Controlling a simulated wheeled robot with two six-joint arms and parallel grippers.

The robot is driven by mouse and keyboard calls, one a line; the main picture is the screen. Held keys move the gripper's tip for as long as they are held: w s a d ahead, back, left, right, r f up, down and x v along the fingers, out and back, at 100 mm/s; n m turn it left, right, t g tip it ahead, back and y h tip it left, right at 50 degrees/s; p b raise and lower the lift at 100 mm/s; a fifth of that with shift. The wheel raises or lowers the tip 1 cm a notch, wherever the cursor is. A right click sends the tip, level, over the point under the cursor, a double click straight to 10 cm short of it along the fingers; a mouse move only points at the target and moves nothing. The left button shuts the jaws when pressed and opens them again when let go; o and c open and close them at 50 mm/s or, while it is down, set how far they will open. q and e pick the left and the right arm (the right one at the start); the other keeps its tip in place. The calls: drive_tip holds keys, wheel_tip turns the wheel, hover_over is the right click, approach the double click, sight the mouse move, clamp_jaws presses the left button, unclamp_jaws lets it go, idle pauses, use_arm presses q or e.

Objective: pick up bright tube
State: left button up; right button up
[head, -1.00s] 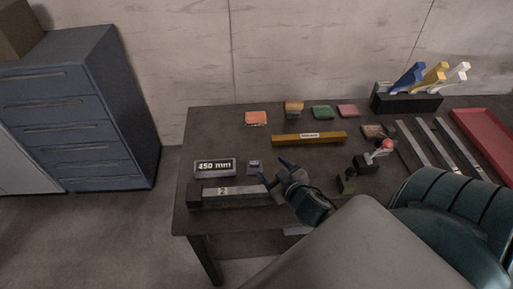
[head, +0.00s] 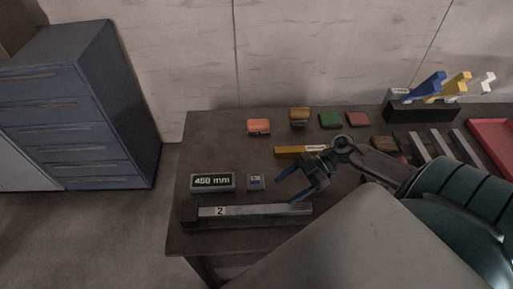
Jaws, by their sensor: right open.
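A light grey metal bar (head: 258,210) with a tag reading 2 lies near the front edge of the table, its left end at a dark block (head: 188,212). A yellow bar (head: 290,152) with a white label lies farther back, its right part hidden behind my right gripper. I cannot tell for sure which of these is the bright tube. My right gripper (head: 285,193) is open and empty, with blue fingertips pointing left, above the table between the two bars. It appears apart from both. My left gripper is not in view.
A display reading 450 mm (head: 212,182) and a small device (head: 256,182) stand left of my gripper. Several coloured blocks line the back. A dark rack (head: 420,112) with blue, yellow and white pieces and a red tray (head: 492,136) are at the right.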

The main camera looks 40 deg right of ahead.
sight(257, 208)
drive_tip(key=x, duration=0.2)
drive_tip(key=p+x, duration=0.1)
drive_tip(key=x, duration=0.1)
drive_tip(key=shift+s+a+r, duration=0.15)
drive_tip(key=shift+a+r, duration=0.1)
drive_tip(key=shift+w+a+f, duration=0.2)
drive_tip(key=shift+a+f, duration=0.2)
drive_tip(key=shift+a, duration=0.15)
drive_tip(key=p+x, duration=0.1)
drive_tip(key=x, duration=0.1)
drive_tip(key=p+x, duration=0.2)
drive_tip(key=shift+w+a+r, duration=0.1)
drive_tip(key=shift+a+r, duration=0.05)
drive_tip(key=shift+r, duration=0.05)
drive_tip(key=shift+a+f, duration=0.35)
drive_tip(key=shift+a, duration=0.05)
drive_tip(key=shift+c, duration=0.2)
clamp_jaws()
